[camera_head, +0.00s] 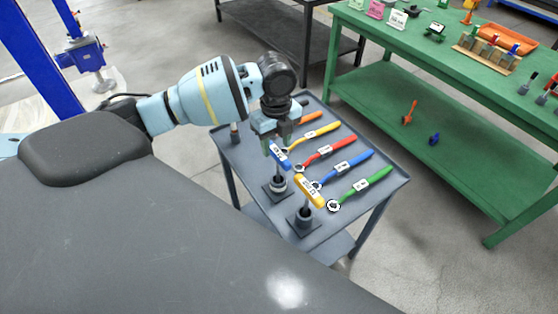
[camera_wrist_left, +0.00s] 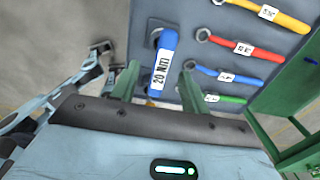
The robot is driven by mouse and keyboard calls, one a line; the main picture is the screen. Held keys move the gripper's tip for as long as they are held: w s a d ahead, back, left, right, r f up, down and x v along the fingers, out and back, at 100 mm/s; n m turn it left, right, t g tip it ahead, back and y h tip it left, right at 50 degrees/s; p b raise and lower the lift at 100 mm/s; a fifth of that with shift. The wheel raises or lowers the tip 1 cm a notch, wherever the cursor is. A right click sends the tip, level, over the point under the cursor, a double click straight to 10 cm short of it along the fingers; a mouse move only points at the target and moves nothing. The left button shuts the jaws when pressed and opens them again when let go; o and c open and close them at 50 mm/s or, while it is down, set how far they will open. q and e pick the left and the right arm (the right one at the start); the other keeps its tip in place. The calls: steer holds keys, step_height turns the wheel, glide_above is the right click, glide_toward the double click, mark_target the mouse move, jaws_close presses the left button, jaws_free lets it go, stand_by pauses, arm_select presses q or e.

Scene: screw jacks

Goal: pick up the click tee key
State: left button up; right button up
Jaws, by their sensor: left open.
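Two tee keys stand upright in dark square holders on a small grey cart (camera_head: 228,160). One has a blue handle (camera_head: 279,154), the other a yellow handle (camera_head: 310,190) nearer the front. Both carry white labels. In the left wrist view the blue handle (camera_wrist_left: 166,50) shows a label that seems to begin with "20 N". My left gripper (camera_head: 274,138) is open above the cart at the blue tee key. In the left wrist view its green fingers (camera_wrist_left: 158,76) stand apart on either side of the blue handle's near end. I cannot tell whether they touch it. My right gripper is not in view.
Several labelled wrenches lie on the cart beside the tee keys, including red (camera_head: 330,152), blue (camera_head: 345,168) and green (camera_head: 364,188). A green workbench (camera_head: 460,70) with tools stands at the right. Bare floor (camera_head: 420,255) lies between cart and bench.

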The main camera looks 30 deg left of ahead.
mark_target(278, 152)
arm_select(q)
steer(key=shift+d+f, duration=0.2)
steer(key=shift+f, duration=2.55)
steer(key=shift+r, duration=0.1)
jaws_close()
